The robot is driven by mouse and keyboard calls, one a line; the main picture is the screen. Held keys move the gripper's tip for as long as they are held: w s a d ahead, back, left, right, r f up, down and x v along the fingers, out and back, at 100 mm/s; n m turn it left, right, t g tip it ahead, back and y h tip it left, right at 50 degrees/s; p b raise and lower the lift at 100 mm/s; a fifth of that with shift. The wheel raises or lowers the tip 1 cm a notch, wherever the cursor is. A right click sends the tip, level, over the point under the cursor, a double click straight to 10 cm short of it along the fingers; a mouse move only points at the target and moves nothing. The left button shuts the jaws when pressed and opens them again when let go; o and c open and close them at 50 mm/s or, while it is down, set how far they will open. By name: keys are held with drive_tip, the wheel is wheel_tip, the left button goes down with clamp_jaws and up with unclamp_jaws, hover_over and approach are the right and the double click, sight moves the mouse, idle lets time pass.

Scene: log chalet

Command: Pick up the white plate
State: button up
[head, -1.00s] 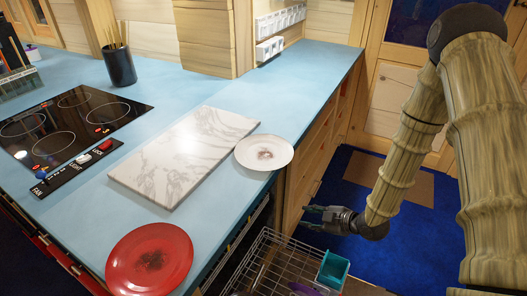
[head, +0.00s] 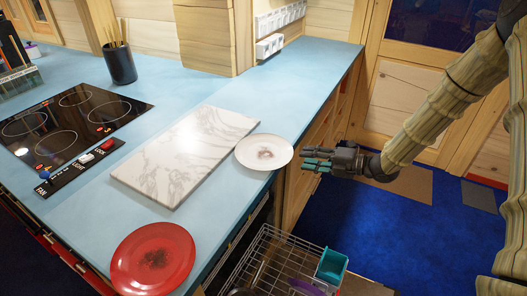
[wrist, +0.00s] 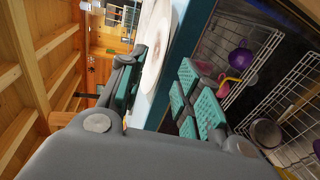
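The white plate (head: 264,152), with a dark reddish smear in its middle, lies on the blue counter at its right edge, beside the marble board. Its rim seems to reach slightly over the counter edge. My gripper (head: 311,160) is just right of the plate, apart from it and empty, its fingers pointing left toward the rim. In the wrist view the plate (wrist: 154,45) shows at a steep slant beyond the gap between my teal-padded fingers (wrist: 158,92), which are spread open.
A marble board (head: 186,156) lies left of the plate. A red plate (head: 152,258) is at the front counter edge. An open dishwasher rack (head: 268,262) with a teal cup (head: 331,265) is below. The cooktop (head: 68,122) is at left. The counter behind the plate is clear.

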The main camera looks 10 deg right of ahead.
sight(291, 157)
drive_tip(key=shift+p+x, duration=1.1)
drive_tip(key=shift+x, duration=2.15)
drive_tip(key=shift+f, duration=0.15)
clamp_jaws()
